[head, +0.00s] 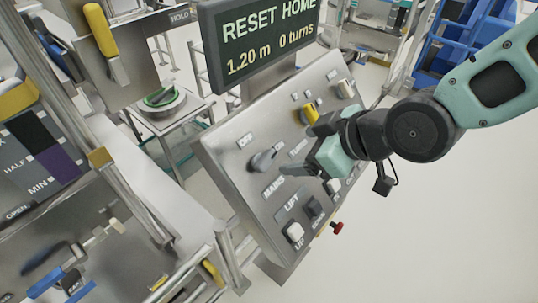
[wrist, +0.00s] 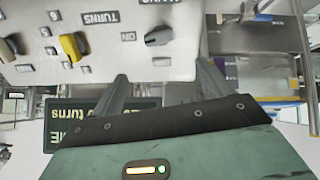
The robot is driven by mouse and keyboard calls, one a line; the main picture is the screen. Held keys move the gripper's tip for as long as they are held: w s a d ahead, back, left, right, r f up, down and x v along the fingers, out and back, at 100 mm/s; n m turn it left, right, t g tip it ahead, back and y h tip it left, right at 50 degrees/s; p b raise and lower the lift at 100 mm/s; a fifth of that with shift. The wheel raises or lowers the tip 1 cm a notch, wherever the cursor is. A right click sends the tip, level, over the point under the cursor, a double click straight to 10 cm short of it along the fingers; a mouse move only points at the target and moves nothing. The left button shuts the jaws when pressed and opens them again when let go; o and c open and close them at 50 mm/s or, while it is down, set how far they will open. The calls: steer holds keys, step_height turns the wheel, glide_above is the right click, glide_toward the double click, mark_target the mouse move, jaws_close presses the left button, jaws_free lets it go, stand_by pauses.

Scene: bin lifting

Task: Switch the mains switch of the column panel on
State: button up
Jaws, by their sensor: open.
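The mains switch is a dark grey rotary knob (head: 262,160) on the sloped column panel (head: 225,150), with OFF above it and MAINS below it in the head view. In the wrist view the panel is upside down, and the knob (wrist: 160,36) sits between the OFF and ON labels. I cannot tell for certain which label it points to. My gripper (wrist: 162,76) is open, with its two fingers apart and nothing between them. The knob is just beyond the fingertips, not visibly touched. In the head view my gripper (head: 325,152) is right of the knob, its fingers partly hidden.
A yellow knob (head: 310,112) and a pale knob (head: 345,88) are higher on the panel. The LIFT buttons (head: 295,232) are lower, with a red knob (head: 337,228) at the edge. A display (head: 262,45) reading RESET HOME stands above. Open floor is at the right.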

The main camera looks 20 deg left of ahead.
mark_target(267, 157)
steer(key=p+x, duration=0.3)
steer(key=x, duration=1)
steer(key=shift+a+f+p, duration=0.15)
steer(key=shift+p, duration=0.2)
steer(key=c, duration=1)
steer(key=shift+f, duration=0.1)
